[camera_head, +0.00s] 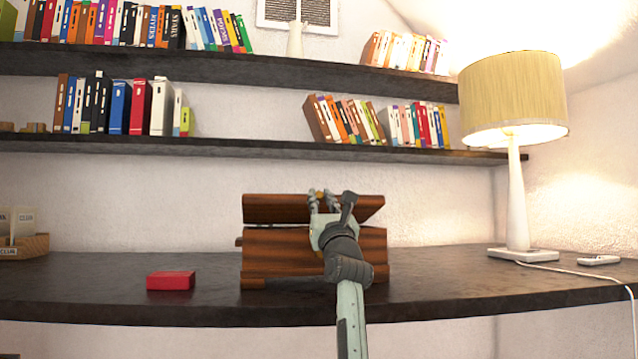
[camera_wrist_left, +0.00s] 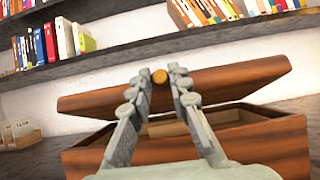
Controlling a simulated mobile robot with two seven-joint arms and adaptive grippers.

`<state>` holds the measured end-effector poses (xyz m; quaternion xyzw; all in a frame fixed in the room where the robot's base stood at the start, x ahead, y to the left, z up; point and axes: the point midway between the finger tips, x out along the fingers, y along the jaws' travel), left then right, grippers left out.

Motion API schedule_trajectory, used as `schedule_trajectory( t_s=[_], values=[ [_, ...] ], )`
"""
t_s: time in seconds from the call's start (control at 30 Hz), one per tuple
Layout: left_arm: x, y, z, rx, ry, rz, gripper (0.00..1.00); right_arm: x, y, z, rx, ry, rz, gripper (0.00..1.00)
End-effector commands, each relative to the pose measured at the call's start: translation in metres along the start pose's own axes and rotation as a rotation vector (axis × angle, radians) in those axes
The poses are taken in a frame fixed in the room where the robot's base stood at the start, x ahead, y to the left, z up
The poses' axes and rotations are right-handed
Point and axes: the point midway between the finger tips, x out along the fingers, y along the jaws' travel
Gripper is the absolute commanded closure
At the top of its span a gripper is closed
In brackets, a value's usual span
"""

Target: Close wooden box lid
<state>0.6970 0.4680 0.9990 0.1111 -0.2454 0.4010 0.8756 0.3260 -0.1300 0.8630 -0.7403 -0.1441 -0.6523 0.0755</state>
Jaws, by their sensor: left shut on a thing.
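The wooden box (camera_head: 290,255) stands on the dark desk, and its reddish-brown lid (camera_head: 275,208) is partly raised, tilted above the body. In the left wrist view the lid (camera_wrist_left: 235,82) shows with a dark gap under it, above the box body (camera_wrist_left: 265,150). My left gripper (camera_head: 325,195) is at the lid's front edge. Its fingertips (camera_wrist_left: 158,80) are closed about a small round golden knob (camera_wrist_left: 160,77) on the lid. My right gripper is not in view.
A red block (camera_head: 170,281) lies on the desk left of the box. A lamp (camera_head: 515,180) and a small white device (camera_head: 598,260) stand at the right. A wooden card holder (camera_head: 25,246) is at the far left. Bookshelves (camera_head: 230,147) run above.

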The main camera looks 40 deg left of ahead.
Motion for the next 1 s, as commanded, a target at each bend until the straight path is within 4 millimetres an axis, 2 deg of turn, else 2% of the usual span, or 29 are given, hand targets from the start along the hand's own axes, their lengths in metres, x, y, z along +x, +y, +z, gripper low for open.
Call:
schedule_trajectory(
  t_s=[0.03, 0.3, 0.5, 0.97, 1.0],
  values=[
    [-0.007, -0.001, -0.018, 0.006, 0.025, 0.000, 1.00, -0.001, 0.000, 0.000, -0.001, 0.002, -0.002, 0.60],
    [-0.024, 0.000, -0.038, 0.006, 0.026, 0.002, 1.00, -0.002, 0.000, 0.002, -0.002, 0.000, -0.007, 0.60],
    [-0.029, 0.000, -0.044, 0.006, 0.026, 0.002, 1.00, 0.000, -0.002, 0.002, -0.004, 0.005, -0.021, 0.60],
    [-0.029, 0.001, -0.045, 0.005, 0.025, 0.003, 1.00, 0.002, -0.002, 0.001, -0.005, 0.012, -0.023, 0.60],
    [-0.029, 0.001, -0.045, 0.005, 0.025, 0.003, 0.78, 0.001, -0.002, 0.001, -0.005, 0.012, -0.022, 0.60]
  ],
)
